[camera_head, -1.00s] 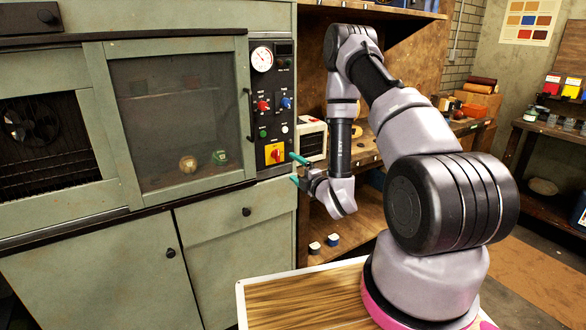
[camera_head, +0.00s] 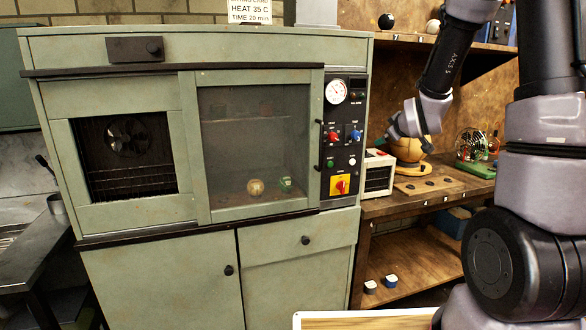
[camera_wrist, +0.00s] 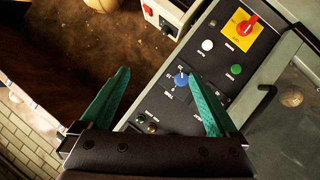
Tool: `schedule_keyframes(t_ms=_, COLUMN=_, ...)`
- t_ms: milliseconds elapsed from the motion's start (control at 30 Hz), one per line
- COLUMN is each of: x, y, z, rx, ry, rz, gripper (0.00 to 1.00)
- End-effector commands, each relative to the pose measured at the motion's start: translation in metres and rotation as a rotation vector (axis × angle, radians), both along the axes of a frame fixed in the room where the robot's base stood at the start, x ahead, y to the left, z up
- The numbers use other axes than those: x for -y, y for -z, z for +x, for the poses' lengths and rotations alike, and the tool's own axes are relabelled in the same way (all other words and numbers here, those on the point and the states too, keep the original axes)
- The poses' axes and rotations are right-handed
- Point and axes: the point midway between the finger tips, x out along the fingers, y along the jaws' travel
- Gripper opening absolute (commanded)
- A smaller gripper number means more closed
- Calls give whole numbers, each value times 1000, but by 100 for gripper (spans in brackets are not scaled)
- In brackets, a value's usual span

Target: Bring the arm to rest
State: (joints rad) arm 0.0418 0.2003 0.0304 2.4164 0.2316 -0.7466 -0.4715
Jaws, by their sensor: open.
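My arm stands at the right of the head view, bent over at the top, with its wrist hanging in front of the wooden bench. My gripper (camera_wrist: 157,75) shows in the wrist view with two green fingers spread apart and nothing between them. Beyond the fingers is the control panel (camera_wrist: 180,105) with its knobs and buttons; I cannot tell how close they are. The panel also shows in the head view (camera_head: 341,112), to the left of my wrist. In the head view the fingers are hard to make out.
A green cabinet (camera_head: 160,226) fills the left, its mesh window (camera_head: 240,130) closed over a tan ball (camera_head: 256,188) and a green one (camera_head: 286,184). A white box (camera_head: 377,176) and a yellow-brown ball (camera_head: 408,150) are on the bench (camera_head: 420,204) near my wrist.

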Motion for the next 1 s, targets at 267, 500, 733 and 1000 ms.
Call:
schedule_keyframes(t_ms=267, x=-6, y=-71, z=-87, rx=-179, ry=183, rz=357, gripper=95)
schedule_keyframes(t_ms=500, x=-23, y=-107, z=-191, rx=-355, ry=343, rz=654, gripper=95)
schedule_keyframes(t_ms=733, x=-42, y=-120, z=-280, rx=-504, ry=467, rz=865, gripper=95)
schedule_keyframes(t_ms=1000, x=-50, y=-121, z=-313, rx=-568, ry=518, rz=937, gripper=95)
